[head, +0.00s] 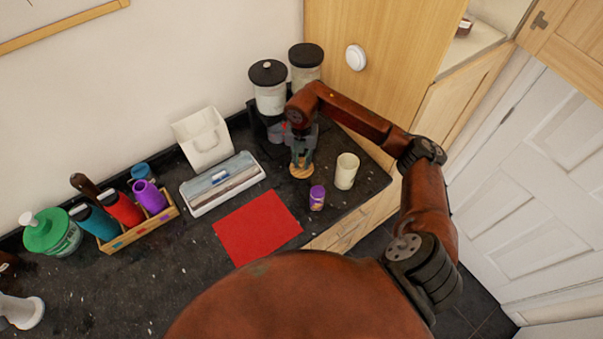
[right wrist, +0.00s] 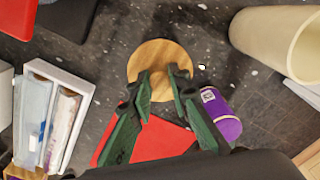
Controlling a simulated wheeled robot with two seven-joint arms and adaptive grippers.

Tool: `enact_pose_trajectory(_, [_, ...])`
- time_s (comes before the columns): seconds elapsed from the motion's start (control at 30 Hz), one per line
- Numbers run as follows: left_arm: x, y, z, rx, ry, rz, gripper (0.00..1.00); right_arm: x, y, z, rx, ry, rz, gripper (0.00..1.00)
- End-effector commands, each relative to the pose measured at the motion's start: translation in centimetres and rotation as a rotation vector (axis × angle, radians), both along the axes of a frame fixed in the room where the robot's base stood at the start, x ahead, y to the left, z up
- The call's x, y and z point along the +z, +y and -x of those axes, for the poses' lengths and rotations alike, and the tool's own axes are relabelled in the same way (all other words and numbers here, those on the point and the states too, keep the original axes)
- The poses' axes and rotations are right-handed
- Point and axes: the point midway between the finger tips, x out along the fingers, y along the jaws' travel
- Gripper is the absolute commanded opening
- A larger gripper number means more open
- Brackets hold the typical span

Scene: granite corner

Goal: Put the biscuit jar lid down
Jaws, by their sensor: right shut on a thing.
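The biscuit jar lid (head: 301,172) is a round wooden disc with a knob; it also shows in the right wrist view (right wrist: 150,52). My right gripper (head: 301,158) has its green fingers closed on the knob from above. The lid is roughly level, and I cannot tell whether it touches the counter. An open cream jar (head: 347,170) stands upright to the right of the lid; in the right wrist view the jar (right wrist: 262,42) is at the upper right. My left gripper is not in view.
A red mat (head: 257,228) lies to the front left. A white box of wrap rolls (head: 222,183) is further left. Two dark-lidded canisters (head: 270,98) stand behind. The counter (head: 184,262) left of the mat has bare room.

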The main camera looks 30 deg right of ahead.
Motion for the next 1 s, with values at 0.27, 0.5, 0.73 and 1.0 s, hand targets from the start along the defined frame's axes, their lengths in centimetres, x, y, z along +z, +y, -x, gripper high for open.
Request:
enact_pose_trajectory(0.27, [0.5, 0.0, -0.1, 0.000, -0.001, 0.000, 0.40, -3.1, 0.1, 0.0, 0.002, 0.000, -0.001, 0.00])
enact_pose_trajectory(0.5, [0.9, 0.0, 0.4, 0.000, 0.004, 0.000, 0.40, -6.0, 0.1, 0.0, 0.002, 0.002, -0.001, 0.00])
enact_pose_trajectory(0.73, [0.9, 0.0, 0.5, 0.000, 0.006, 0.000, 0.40, -6.6, 0.0, 0.0, 0.004, -0.003, 0.000, 0.00])
enact_pose_trajectory(1.0, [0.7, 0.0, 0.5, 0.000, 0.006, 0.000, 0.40, -6.9, 0.0, 0.0, 0.004, -0.001, 0.000, 0.22])
